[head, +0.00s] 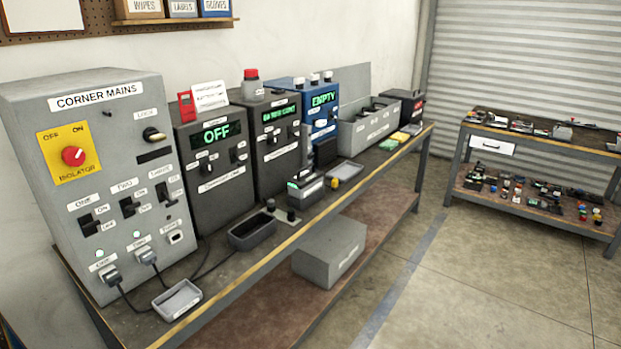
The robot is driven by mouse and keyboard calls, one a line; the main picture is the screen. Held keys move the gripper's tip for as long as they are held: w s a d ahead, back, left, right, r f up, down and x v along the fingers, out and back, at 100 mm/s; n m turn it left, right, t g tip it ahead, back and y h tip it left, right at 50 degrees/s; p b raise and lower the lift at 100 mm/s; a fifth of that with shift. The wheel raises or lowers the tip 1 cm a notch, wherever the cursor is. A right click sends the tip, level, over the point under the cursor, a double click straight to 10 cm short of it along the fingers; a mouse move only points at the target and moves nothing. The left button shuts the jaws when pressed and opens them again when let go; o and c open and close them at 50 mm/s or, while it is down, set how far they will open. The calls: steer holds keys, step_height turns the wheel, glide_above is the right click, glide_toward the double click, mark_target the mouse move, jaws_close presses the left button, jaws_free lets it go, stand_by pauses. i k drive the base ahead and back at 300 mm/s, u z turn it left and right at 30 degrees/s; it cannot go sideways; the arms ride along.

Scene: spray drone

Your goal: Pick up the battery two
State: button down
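No object with a readable "battery two" label shows. A grey and black block with a small green light (304,187) sits on the workbench (225,268), in front of the dark station with a green display (272,140); it may be a battery, but I cannot tell which. A dark upright block (325,151) stands behind it, before the blue station reading "EMPTY" (322,97). A black open tray (252,233) lies nearer and looks empty. My gripper is not in this view.
The "CORNER MAINS" cabinet (107,130) and the "OFF" station (214,157) line the back; cables run from the cabinet. Small grey trays (178,299) sit near the front edge. A grey box (330,250) rests on the lower shelf. The floor (470,290) on the right is clear.

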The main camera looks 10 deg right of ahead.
mark_target(309, 180)
steer(key=u, duration=0.1)
steer(key=i, duration=1)
steer(key=z, duration=0.7)
steer(key=k, duration=0.15)
steer(key=u, duration=2.65)
steer(key=k, duration=0.2)
steer(key=u, duration=1.65)
